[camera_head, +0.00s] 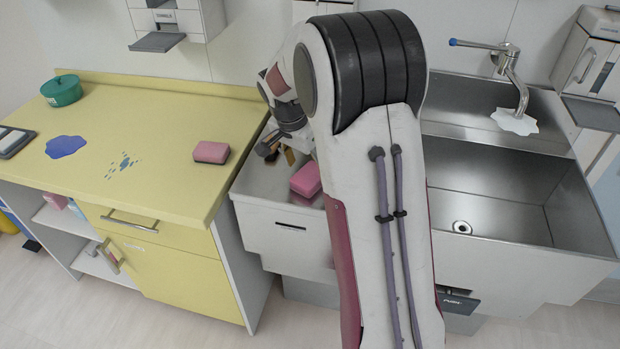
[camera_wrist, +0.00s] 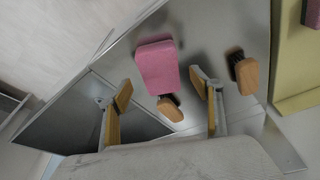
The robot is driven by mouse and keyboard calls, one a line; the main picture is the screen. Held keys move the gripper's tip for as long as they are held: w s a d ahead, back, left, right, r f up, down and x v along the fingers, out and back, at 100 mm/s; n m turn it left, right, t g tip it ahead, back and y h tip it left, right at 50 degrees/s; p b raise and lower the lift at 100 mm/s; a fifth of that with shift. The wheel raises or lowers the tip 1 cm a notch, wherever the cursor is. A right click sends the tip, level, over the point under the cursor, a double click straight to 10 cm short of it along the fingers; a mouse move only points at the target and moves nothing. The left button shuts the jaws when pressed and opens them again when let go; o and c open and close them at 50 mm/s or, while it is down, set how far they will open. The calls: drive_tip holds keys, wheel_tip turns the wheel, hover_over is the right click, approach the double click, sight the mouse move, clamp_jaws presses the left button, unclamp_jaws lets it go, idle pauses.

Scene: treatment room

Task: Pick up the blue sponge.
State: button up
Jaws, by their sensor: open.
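No blue sponge is visible in either view; the sponges I see are pink. One pink sponge (camera_head: 305,179) lies on the steel surface left of the sink basin; a pink block there also shows in the wrist view (camera_wrist: 157,66). Another pink sponge (camera_head: 211,152) lies on the yellow counter. My gripper (camera_head: 278,152) is above the steel surface, partly hidden by my arm. In the wrist view my gripper (camera_wrist: 164,88) is open and empty, its tan-padded fingers apart. A small wooden-looking piece (camera_wrist: 170,108) shows between the fingers; contact cannot be told.
Another wooden-looking piece (camera_wrist: 246,76) lies right of my fingers. The sink basin (camera_head: 500,200) at right looks empty below the tap (camera_head: 515,75).

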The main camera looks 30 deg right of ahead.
sight(309, 175)
drive_tip(key=shift+x, duration=1.9)
drive_tip(key=c, duration=0.9)
